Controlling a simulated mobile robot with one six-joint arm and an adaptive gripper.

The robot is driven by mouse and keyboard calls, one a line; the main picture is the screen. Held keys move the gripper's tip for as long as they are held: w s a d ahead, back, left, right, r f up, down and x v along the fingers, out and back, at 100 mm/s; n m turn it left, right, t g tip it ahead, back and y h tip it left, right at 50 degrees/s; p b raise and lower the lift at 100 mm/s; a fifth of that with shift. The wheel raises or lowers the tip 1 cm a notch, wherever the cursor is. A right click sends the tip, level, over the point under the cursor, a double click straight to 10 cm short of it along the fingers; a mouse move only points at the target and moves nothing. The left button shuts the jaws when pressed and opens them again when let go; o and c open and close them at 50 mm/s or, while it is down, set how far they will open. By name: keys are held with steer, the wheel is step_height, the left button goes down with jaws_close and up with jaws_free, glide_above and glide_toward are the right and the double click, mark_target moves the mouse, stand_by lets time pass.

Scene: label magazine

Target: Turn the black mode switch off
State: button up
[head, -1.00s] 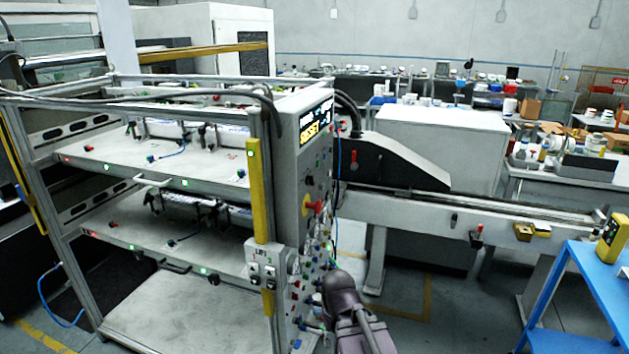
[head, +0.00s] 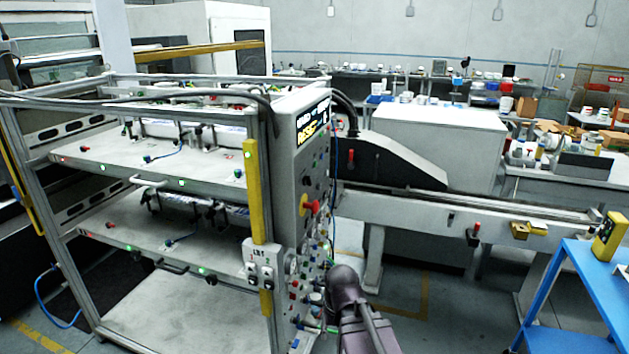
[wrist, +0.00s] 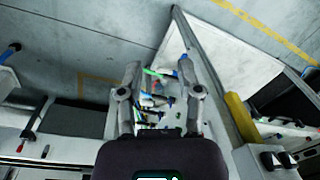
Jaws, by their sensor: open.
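The control panel (head: 312,165) stands on the right end of the grey rack and carries a lit display, a red knob on a yellow plate (head: 309,205) and several small dark knobs and connectors. I cannot tell which small dark part is the black mode switch. My gripper (wrist: 159,68) is open and empty in the wrist view, with its two fingers apart. Between and beyond the fingers are several coloured plugs and dark fittings (wrist: 155,102) on the panel. In the head view my dark wrist is in front of the lower panel and the fingertips are hidden.
A yellow bar (head: 254,190) runs down the rack's front post, with a small box of switches (head: 260,268) beside its lower part. A long grey conveyor beam (head: 450,205) lies to the right. A blue table (head: 585,275) stands at the far right. Floor shows between them.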

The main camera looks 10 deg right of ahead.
steer(key=w+r+m+t+y+p, duration=0.1)
steer(key=w+r+m+y+p, duration=0.4)
steer(key=r, duration=0.3)
steer(key=m+t+y+p, duration=0.8)
steer(key=m+y, duration=0.2)
steer(key=m, duration=0.4)
glide_toward(307, 181)
steer(key=v, duration=0.6)
steer(key=shift+w+r, duration=0.15)
steer(key=shift+w, duration=0.05)
steer(key=shift+a, duration=0.15)
steer(key=x, duration=1.3)
steer(key=shift+w+a, duration=0.3)
jaws_close()
